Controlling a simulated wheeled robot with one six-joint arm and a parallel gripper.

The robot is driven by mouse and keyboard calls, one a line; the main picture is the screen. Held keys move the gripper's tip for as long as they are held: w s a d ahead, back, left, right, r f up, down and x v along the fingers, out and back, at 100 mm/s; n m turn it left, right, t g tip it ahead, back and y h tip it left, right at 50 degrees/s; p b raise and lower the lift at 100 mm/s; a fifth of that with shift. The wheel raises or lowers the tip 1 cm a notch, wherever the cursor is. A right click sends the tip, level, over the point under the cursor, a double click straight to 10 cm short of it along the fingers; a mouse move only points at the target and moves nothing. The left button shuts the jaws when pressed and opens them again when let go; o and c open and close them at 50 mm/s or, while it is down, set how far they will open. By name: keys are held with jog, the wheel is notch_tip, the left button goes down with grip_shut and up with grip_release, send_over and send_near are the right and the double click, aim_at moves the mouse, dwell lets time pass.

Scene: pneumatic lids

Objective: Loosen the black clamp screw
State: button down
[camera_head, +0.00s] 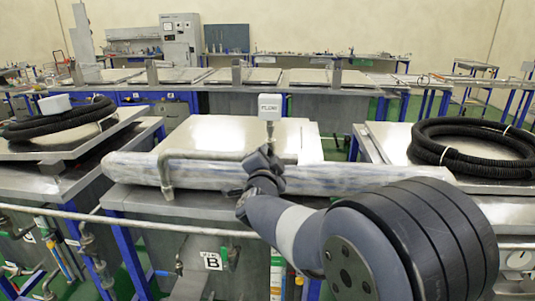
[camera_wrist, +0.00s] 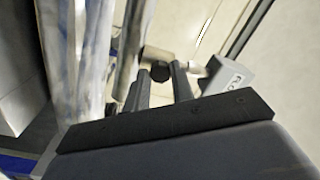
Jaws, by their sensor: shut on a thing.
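The black clamp screw (camera_wrist: 160,72) is a small dark round knob on a pale metal fitting on the pipe. It sits between the two fingers of my gripper (camera_wrist: 160,85) in the wrist view, and the gripper is shut on it. In the head view my gripper (camera_head: 266,160) is at the pipe (camera_head: 215,155), just below the white flow box, and hides the screw. How far the screw is turned cannot be seen.
A white box marked FLOW (camera_head: 270,106) stands on a stem close behind my gripper. A wrapped horizontal tube (camera_head: 130,168) runs along the front of the metal lid (camera_head: 225,130). Coiled black hoses (camera_head: 470,145) lie on neighbouring lids. A lower rail (camera_head: 150,221) crosses in front.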

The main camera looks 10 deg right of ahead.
jog(key=shift+n, duration=0.5)
jog(key=c, duration=1.2)
grip_release()
jog(key=b+v, duration=0.1)
jog(key=v, duration=0.9)
jog(key=shift+s, duration=0.4)
jog(key=shift+a, duration=0.1)
